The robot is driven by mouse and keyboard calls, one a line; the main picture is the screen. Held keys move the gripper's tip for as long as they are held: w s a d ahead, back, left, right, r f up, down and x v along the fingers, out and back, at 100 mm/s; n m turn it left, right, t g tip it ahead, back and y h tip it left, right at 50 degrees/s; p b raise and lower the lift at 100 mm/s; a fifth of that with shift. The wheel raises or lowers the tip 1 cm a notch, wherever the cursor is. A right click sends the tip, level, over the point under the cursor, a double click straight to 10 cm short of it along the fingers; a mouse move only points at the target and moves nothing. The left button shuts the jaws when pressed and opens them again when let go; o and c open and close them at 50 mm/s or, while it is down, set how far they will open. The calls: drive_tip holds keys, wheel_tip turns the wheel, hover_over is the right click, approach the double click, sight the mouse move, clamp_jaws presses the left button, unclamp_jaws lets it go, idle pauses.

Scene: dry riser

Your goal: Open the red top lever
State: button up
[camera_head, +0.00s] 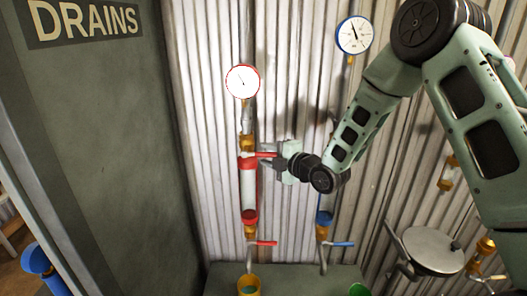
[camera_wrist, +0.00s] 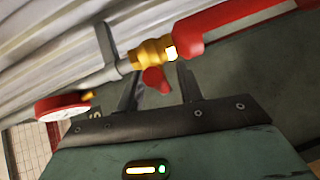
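The red top lever (camera_head: 264,155) sticks out to the right from the upper brass valve (camera_head: 246,143) on the red-banded pipe at the left. My gripper (camera_head: 275,158) is at the lever's outer end, coming from the right. In the wrist view the lever (camera_wrist: 155,80) shows as a red rounded end below the brass valve (camera_wrist: 152,54). It lies between the two dark fingers of my gripper (camera_wrist: 158,84), which stand apart with gaps on both sides. The lever's contact with the fingers, if any, cannot be told.
A red-rimmed gauge (camera_head: 242,81) sits above the valve. A lower red lever (camera_head: 263,243) is near the pipe's foot, above a yellow cup (camera_head: 249,285). A blue-banded pipe (camera_head: 325,218) stands to the right. A dark green panel (camera_head: 100,150) stands at the left.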

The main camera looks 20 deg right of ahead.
clamp_jaws()
